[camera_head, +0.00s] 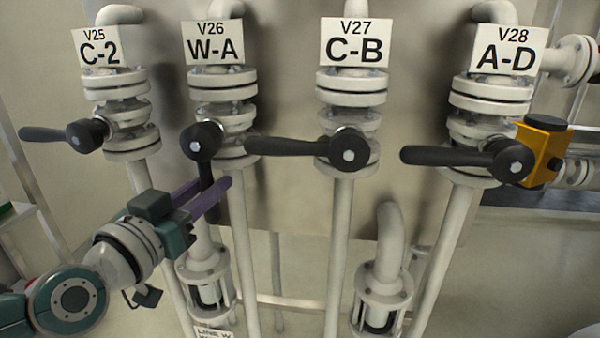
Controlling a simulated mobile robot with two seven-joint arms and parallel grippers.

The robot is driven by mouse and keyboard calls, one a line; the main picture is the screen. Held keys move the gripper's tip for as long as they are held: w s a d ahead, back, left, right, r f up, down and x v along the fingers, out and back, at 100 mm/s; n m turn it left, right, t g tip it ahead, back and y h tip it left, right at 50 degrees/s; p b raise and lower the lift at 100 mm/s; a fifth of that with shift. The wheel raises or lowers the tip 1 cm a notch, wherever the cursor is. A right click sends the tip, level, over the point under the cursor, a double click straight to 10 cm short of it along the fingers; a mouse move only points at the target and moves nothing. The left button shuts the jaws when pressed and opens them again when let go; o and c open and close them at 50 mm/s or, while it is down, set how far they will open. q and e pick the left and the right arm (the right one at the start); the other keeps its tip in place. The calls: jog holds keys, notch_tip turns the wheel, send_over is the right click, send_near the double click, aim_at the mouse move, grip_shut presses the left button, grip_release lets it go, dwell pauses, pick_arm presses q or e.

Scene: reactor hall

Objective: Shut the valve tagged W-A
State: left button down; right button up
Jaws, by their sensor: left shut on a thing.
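The W-A tag (214,43), marked V26, is on the second valve from the left. Its black lever handle (205,170) hangs straight down from the round hub, in line with the vertical pipe. My left gripper (212,190) reaches in from the lower left. Its purple fingers are shut on the lower part of the W-A handle, and they hide some of it. My right gripper is not in view.
Neighbouring levers point left: the C-2 handle (45,134), the C-B handle (285,146) and the A-D handle (440,156). The C-B handle's tip ends close to the W-A valve. A yellow box (540,150) sits right of A-D. Vertical pipes stand below the valves.

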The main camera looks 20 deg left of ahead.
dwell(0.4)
pick_arm(q)
jog(key=a+r+m+g+y+p, duration=0.1)
jog(key=a+r+m+p, duration=0.2)
jog(key=m+p, duration=0.5)
jog(key=s+a+r+m+g+y+p, duration=0.1)
jog(key=a+r+m+y+p, duration=0.1)
jog(key=m+p, duration=0.5)
jog(key=shift+s+a+r+m+p, duration=0.15)
jog(key=shift+a+r+m+p, duration=0.25)
jog(key=shift+a+r, duration=0.55)
dwell(0.3)
jog(key=shift+d+r, duration=0.2)
jog(key=c, duration=0.7)
grip_release()
jog(key=shift+f+g, duration=0.1)
jog(key=shift+g, duration=0.2)
jog(key=shift+s+f, duration=0.1)
